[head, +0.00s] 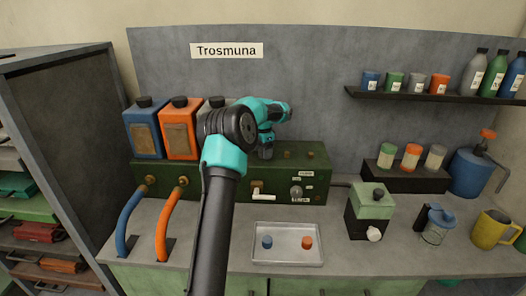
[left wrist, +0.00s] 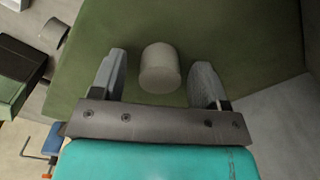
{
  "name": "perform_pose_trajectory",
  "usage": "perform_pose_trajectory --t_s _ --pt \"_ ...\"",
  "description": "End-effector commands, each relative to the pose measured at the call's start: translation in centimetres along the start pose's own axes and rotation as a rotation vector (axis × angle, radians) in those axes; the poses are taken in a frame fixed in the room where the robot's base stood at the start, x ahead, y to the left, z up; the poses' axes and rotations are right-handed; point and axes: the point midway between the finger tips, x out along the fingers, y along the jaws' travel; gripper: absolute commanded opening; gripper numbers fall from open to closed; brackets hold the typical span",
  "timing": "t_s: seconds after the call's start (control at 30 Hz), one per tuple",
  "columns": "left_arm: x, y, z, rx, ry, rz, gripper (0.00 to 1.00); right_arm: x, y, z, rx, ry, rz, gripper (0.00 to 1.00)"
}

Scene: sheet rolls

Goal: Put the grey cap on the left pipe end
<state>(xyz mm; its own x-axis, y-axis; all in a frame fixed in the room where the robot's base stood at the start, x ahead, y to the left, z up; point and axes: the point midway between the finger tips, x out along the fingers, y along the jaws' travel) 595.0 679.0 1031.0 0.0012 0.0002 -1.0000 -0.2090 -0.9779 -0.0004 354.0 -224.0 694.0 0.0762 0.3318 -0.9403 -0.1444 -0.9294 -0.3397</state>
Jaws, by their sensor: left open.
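My left gripper (head: 285,111) reaches over the green box (head: 292,190) in the head view. In the left wrist view the gripper (left wrist: 163,82) is open, with a pale grey cylinder (left wrist: 160,68), apparently the grey cap, between its fingers and a gap on both sides. Green surface lies behind it. In the head view I cannot make out this cylinder. Two brass stubs, a left one (head: 287,155) and a right one (head: 312,155), show near the box's top; I cannot tell whether these are the pipe ends. My right gripper is not in view.
Blue (head: 145,130) and orange canisters (head: 179,130) stand left of my arm. A grinder (head: 369,215) stands right of the box. A wall shelf (head: 430,96) hangs above.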

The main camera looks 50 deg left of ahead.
Motion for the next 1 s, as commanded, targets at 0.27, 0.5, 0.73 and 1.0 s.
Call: perform_pose_trajectory --t_s 0.27,0.5,0.73,1.0 --pt "-0.3 0.0 0.0 0.0 0.0 0.0 0.68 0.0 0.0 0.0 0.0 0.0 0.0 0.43" --pt "-3.0 0.0 -0.1 0.0 0.003 -0.002 0.68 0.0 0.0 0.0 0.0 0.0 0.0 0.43" --pt "-7.3 -0.1 -0.1 -0.001 0.003 -0.003 0.68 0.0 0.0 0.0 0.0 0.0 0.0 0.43" --pt "-12.4 0.0 -0.1 0.0 0.002 -0.002 0.68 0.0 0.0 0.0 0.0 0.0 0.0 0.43"
